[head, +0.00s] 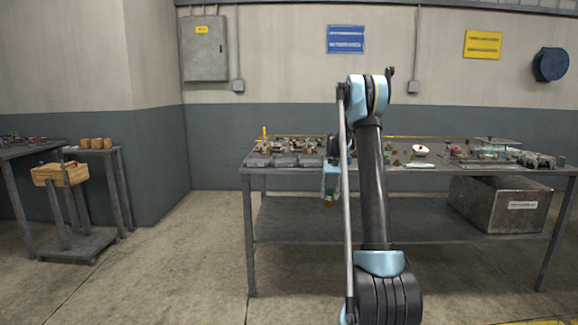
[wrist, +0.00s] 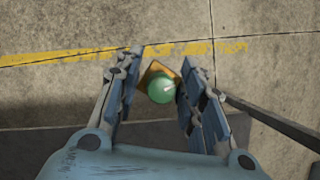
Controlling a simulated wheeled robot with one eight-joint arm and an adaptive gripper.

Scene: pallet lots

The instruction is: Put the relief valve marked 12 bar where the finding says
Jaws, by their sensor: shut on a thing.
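My gripper (wrist: 158,72) is shut on a brass part with a round green cap (wrist: 161,89), seen from above between the two fingers. It looks like a valve, but no marking on it can be read. In the head view my gripper (head: 331,178) hangs in front of the workbench, below the level of its top, and the green and brass part (head: 329,201) shows small beneath it. No finding text is legible in either view.
The grey metal workbench (head: 424,180) carries several small fittings and trays, partly hidden by my arm. A grey bin (head: 500,207) sits on its lower shelf. At left stand a wooden crate (head: 60,175) on a stand and side tables (head: 30,150). The floor between is clear.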

